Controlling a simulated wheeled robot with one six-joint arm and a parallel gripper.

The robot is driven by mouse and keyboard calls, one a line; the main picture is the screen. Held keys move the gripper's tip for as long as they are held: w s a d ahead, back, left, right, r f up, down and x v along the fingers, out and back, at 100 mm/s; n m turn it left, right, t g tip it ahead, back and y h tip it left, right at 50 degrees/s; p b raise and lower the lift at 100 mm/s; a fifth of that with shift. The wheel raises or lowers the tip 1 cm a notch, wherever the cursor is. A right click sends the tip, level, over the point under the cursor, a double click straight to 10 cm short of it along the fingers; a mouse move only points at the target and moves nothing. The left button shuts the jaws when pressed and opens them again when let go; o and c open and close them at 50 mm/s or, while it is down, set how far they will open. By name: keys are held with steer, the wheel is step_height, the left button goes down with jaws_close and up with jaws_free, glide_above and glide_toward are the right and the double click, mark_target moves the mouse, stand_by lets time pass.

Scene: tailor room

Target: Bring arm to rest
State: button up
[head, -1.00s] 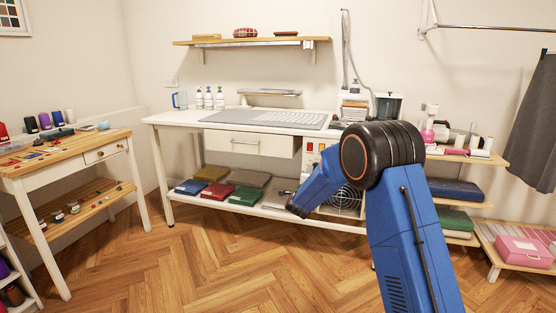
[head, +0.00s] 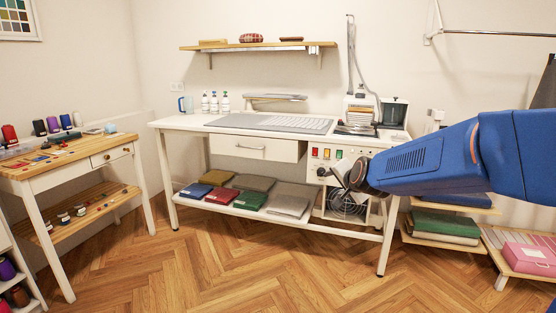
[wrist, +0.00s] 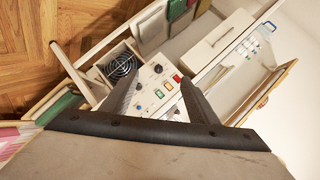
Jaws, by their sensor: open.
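My gripper (wrist: 162,98) shows in the wrist view with its two grey fingers spread apart and nothing between them. Behind them in that view is a control panel (wrist: 150,92) with coloured buttons, seen at a tilt. In the head view my blue arm reaches in from the right edge, and my gripper (head: 352,178) is at its left end in front of the same panel (head: 322,155) under the white work table. The fingers are small and partly hidden there by the dark wrist.
The white table (head: 178,124) carries a grey mat and several bottles. Folded cloths lie on its lower shelf (head: 180,197). A wooden side table (head: 75,150) stands at left. A shelf with a pink box (head: 528,257) is at right. The wooden floor (head: 240,265) in front is clear.

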steer(key=s+d+f+n+g, duration=0.2)
steer(key=s+d+f+n, duration=0.1)
steer(key=s, duration=1.1)
steer(key=s+d+f+n+g+h, duration=0.1)
steer(key=s+d+f+n+g, duration=0.1)
steer(key=s, duration=1.3)
steer(key=s+d+f+n+g, duration=0.3)
steer(key=s+d+n, duration=0.1)
steer(key=s, duration=1.1)
steer(key=shift+s+d+f+n+h, duration=0.25)
steer(key=shift+d+f+n+h, duration=0.05)
steer(key=shift+d+f+n, duration=0.1)
steer(key=shift+w, duration=0.1)
